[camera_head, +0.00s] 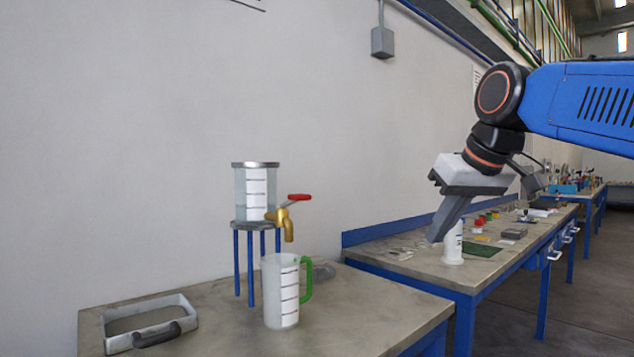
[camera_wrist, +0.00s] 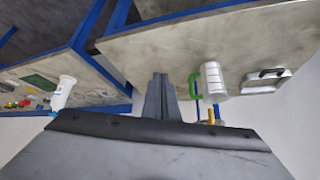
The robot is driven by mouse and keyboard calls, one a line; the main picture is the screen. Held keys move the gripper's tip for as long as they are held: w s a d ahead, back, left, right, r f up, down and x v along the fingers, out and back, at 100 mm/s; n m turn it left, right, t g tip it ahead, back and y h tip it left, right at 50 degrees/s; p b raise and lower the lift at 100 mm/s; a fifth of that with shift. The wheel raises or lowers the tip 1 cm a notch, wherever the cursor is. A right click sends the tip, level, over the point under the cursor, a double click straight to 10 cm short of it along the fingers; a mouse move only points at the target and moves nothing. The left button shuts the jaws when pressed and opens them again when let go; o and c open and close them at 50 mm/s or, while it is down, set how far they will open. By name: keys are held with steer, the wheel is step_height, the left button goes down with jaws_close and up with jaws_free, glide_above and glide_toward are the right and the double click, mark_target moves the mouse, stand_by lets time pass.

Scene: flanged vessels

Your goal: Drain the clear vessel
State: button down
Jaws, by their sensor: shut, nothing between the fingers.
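The clear vessel (camera_head: 255,190) stands on a round stand with blue legs (camera_head: 237,262) on the near table. It has a grey rim and a white marked scale. A brass tap (camera_head: 285,222) with a red lever (camera_head: 299,198) sticks out of its right side. A clear jug (camera_head: 280,292) with a green handle (camera_head: 306,278) stands on the table below the tap; the jug also shows in the wrist view (camera_wrist: 213,78). My gripper (camera_head: 438,238) is shut and empty, in the air to the right of the tap, apart from it. Its fingers (camera_wrist: 160,97) show together in the wrist view.
A grey tray with a dark handle (camera_head: 150,322) lies at the table's left. A second bench (camera_head: 420,268) at right holds a white bottle (camera_head: 453,245) and small parts. A wall stands behind.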

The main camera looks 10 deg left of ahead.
steer(key=w+a+r+n+y, duration=0.1)
steer(key=w+a+r+n, duration=0.1)
steer(key=a+r, duration=0.7)
steer(key=w+a+r+n+y, duration=0.2)
steer(key=w+a+r+n, duration=0.1)
steer(key=a+r, duration=0.7)
steer(key=shift+w, duration=0.4)
glide_above(300, 197)
steer(key=d, duration=0.4)
step_height(300, 197, down, 7)
steer(key=f, duration=0.2)
steer(key=w+f, duration=0.1)
steer(key=f, duration=0.1)
steer(key=shift+a+f, duration=0.1)
steer(key=shift+a, duration=0.05)
